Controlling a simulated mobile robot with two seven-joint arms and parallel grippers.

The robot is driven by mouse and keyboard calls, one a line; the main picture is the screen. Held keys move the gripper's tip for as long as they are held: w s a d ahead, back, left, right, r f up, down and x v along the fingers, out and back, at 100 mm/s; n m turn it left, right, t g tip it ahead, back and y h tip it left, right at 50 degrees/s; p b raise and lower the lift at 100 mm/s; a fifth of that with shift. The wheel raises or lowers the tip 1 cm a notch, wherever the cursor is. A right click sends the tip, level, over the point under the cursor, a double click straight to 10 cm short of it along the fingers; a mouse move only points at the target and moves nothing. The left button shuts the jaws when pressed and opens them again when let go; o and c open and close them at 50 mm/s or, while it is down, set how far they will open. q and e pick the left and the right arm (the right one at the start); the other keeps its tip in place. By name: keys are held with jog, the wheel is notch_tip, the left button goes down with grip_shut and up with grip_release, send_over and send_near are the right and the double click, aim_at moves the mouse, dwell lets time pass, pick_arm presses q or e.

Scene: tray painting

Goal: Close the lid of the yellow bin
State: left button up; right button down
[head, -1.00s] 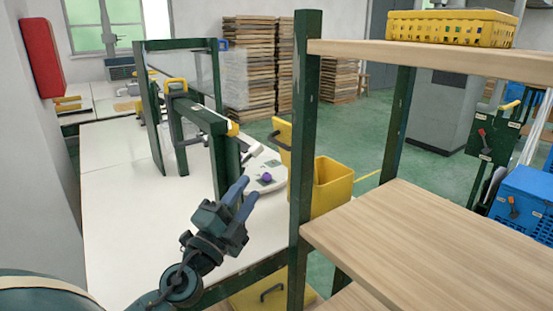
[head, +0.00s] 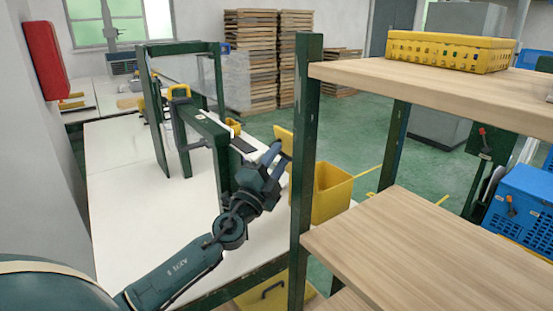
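The yellow bin (head: 333,192) stands beyond the shelf's front post, beside the white table; the post hides part of it. Its yellow lid (head: 284,137) stands raised, close to upright, at the bin's left side. My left gripper (head: 279,155) is at the lid's lower part, over the table's right edge. Its two fingers look apart, with the tips close to where the lid's dark handle was seen. I cannot tell whether they touch it. My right gripper is not in view.
A wooden shelf unit (head: 400,240) with green posts fills the right side, with a yellow crate (head: 450,52) on top. Green frames (head: 195,110) stand on the white table (head: 125,200). Another yellow lid with a black handle (head: 272,290) is low down. A blue crate (head: 525,205) is at right.

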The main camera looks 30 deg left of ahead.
pick_arm(q)
jog(key=shift+c, duration=0.3)
jog(key=shift+c, duration=0.8)
jog(key=c, duration=0.5)
grip_shut()
